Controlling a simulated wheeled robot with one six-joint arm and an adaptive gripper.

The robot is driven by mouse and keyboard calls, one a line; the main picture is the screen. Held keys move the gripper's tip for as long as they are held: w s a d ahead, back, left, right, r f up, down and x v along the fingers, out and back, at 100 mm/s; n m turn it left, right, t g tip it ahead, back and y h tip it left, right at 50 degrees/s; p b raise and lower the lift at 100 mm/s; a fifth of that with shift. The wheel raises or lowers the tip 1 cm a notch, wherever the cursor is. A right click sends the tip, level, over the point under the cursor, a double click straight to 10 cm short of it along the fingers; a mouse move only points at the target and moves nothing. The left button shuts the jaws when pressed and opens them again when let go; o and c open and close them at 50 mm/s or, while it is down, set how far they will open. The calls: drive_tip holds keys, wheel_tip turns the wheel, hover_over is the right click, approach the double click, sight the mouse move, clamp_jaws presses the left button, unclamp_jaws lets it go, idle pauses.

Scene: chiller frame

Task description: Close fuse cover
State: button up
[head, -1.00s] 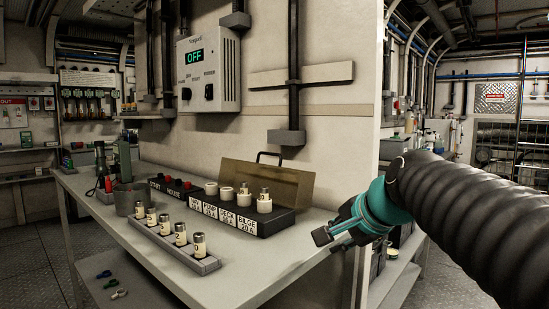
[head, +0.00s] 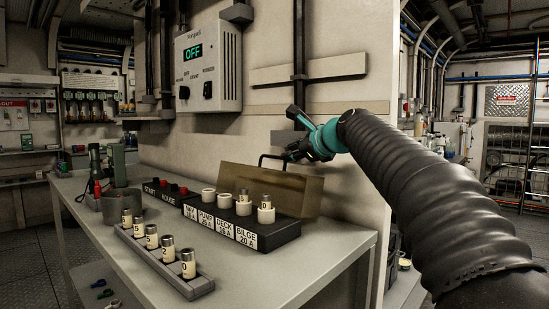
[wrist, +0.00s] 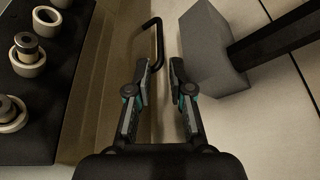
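The fuse cover (head: 300,188) is a brownish see-through panel standing raised behind the black fuse block (head: 265,233). Its black bar handle (head: 263,158) sticks up from its top edge. My gripper (head: 292,137) is at the upper right of the cover, close to the handle. In the wrist view my gripper (wrist: 161,66) is open, and the handle (wrist: 158,38) reaches down to the gap between the fingertips, nearer the left one. I cannot tell whether it touches a finger. The cover (wrist: 105,85) runs along the left of the fingers there.
A rack (head: 205,285) with several fuses stands at the bench's front edge. A grey cup (head: 122,208) is on the left. A grey wall bracket (wrist: 208,50) is close to the right finger. The bench (head: 300,262) is clear at the front right.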

sight(277, 157)
drive_tip(key=p+x, duration=0.1)
drive_tip(key=x, duration=0.8)
drive_tip(key=shift+s, duration=0.1)
clamp_jaws()
